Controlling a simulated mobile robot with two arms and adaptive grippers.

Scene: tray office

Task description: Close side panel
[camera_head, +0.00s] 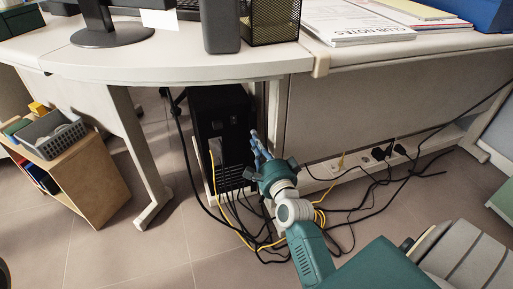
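A black computer tower (222,125) stands under the desk, with its cabled face toward me. I cannot make out clearly which surface is its side panel, or whether that panel stands open or shut. My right gripper (254,143) is at the tower's right edge, with its blue fingers pointing up and away from me. The fingers look close together, and I cannot tell if they touch the tower or a panel. The gripper and wrist hide part of the tower's lower right side. My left gripper is not in view.
The desk top (180,58) overhangs the tower. Yellow and black cables (262,243) lie tangled on the floor around my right wrist. A power strip (325,170) runs along the right. A wooden shelf unit (85,185) stands at the left, with clear floor beside it.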

